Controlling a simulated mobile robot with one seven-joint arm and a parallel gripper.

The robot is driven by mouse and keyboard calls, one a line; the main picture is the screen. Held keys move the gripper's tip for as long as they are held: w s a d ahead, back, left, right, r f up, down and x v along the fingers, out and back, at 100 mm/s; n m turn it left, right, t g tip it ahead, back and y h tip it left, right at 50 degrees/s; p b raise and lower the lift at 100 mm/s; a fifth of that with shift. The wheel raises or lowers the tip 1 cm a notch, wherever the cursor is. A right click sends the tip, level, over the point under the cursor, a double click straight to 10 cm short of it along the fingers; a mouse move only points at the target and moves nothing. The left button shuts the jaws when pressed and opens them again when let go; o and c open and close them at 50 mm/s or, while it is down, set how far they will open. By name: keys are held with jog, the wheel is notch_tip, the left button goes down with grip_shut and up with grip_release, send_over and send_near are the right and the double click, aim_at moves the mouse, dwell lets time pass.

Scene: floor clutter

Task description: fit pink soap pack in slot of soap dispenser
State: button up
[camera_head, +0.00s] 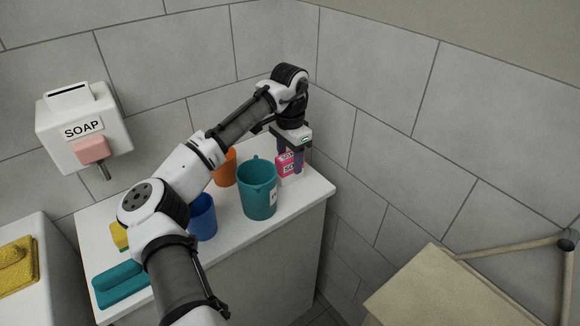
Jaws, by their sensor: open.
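The pink soap pack (285,165) stands on the white counter near its back right corner. My gripper (291,165) is open and points down over the pack, with its fingers around or beside it; the pack's far side is hidden. I cannot tell whether the fingers touch it. The white soap dispenser (107,143) is on the left wall, labelled "SOAP". It has a dark slot (69,93) in its top and a pink push block on its front.
A teal pitcher (257,190) stands just left of the pack. An orange cup (225,170), a blue cup (203,217), a teal tray (121,284) and a yellow object (119,237) share the counter (245,233). A wooden box (435,290) is at lower right.

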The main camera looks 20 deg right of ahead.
grip_shut()
jog(key=shift+r+p, duration=0.65)
jog(key=shift+p, duration=0.25)
dwell(0.6)
jog(key=shift+r+p, duration=1.9)
jog(key=shift+p, duration=0.15)
jog(key=shift+s+f, duration=0.1)
